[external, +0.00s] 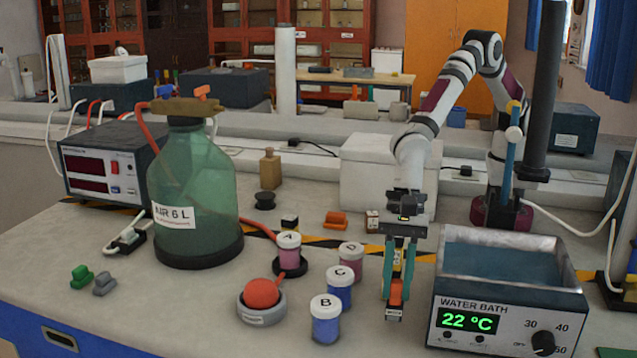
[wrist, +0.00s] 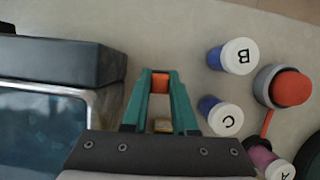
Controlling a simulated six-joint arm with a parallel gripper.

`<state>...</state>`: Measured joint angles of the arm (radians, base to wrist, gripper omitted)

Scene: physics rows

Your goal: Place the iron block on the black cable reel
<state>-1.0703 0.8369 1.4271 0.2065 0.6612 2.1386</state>
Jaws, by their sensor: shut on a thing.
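My gripper (external: 396,290) points down in front of the water bath's left side, its teal fingers around a small piece with orange and grey parts. In the wrist view the orange part (wrist: 160,83) shows between the fingertips (wrist: 160,76). In the external view a grey part (external: 393,314) shows at the bottom of the fingers. I cannot tell for sure whether this held piece is the iron block, or whether it touches the table. A small black spool, which looks like the black cable reel (external: 265,201), stands on the bench behind the jars, left of my gripper, with its top clear.
The water bath (external: 510,290) is close on the right. Jars B (external: 326,322), C (external: 339,288) and A (external: 289,249), another jar (external: 351,262) and a red ball (external: 262,293) stand to the left. A green bottle (external: 195,190) stands left of the reel. Small blocks (external: 336,220) lie behind.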

